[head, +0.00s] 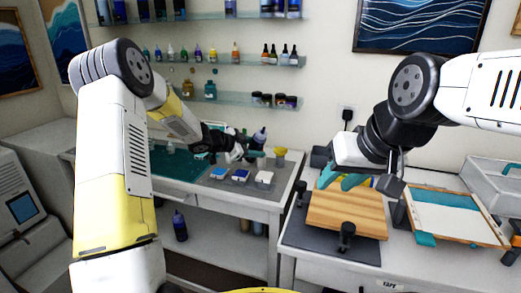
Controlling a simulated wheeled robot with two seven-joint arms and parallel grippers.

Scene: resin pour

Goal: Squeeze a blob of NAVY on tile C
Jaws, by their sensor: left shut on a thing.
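Three small tiles lie in a row on the left worktable: one partly blue (219,173), one with a blue patch (240,175) and a pale one (264,177). Their letters are too small to read, so I cannot tell which is tile C. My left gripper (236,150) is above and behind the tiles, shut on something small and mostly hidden.
A yellow-topped cup (280,156) stands at the worktable's back right. A teal mat (185,164) lies left of the tiles. Another dark bottle (180,226) stands on the lower shelf. Wall shelves hold several bottles.

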